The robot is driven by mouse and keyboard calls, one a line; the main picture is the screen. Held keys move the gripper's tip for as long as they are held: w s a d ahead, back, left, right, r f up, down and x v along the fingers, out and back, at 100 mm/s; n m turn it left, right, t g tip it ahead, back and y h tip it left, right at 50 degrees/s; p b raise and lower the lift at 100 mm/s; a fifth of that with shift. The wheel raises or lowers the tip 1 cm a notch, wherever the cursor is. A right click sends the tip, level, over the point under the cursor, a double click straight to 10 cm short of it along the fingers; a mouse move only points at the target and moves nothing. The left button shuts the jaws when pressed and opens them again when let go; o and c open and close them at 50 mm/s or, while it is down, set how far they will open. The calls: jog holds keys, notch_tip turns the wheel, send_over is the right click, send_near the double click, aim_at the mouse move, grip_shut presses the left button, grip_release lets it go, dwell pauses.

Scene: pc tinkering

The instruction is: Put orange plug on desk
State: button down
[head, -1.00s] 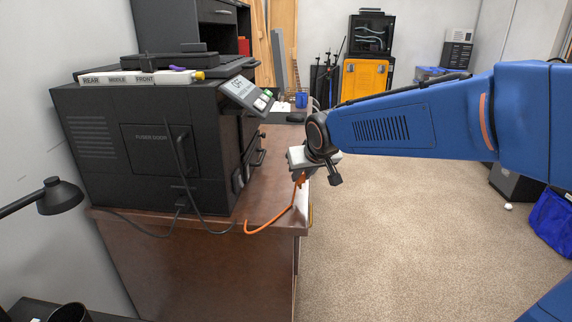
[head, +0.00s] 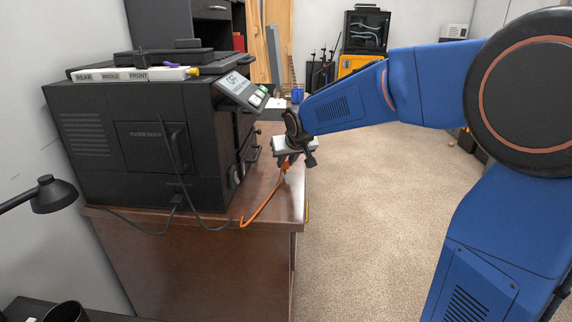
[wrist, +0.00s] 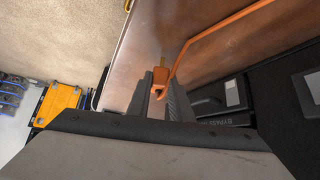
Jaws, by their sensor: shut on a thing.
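The orange plug (wrist: 160,76) is between the fingers of my gripper (wrist: 160,92) in the wrist view, with its prong showing. In the head view, my gripper (head: 290,158) is shut on the plug (head: 287,166) above the right part of the brown desk (head: 277,208), beside the printer. The orange cord (head: 262,203) runs from the plug down to the desk's near edge. It also crosses the desk surface in the wrist view (wrist: 215,37). I cannot tell whether the plug touches the desk.
A large black printer (head: 135,150) fills the left of the desk, with a black cord at its near side. A strip of desk is clear to its right. A black desk lamp (head: 52,195) stands at the left. Open carpet (head: 390,190) lies right of the desk.

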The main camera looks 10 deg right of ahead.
jog(key=shift+f, duration=0.45)
jog(key=shift+f, duration=0.1)
jog(key=c, duration=1.6)
grip_release()
jog(key=v, duration=1.2)
jog(key=shift+s, duration=0.1)
jog(key=s+d+f+g, duration=0.1)
jog(key=s+d+f, duration=0.2)
jog(key=s, duration=0.8)
jog(key=s+d+f+g, duration=0.1)
jog(key=s+f, duration=0.4)
jog(key=s, duration=0.7)
jog(key=s+d+f+m+g, duration=0.1)
jog(key=s+d+f, duration=0.3)
jog(key=s, duration=0.7)
jog(key=shift+s+d+f+h, duration=0.3)
jog(key=shift+f, duration=0.15)
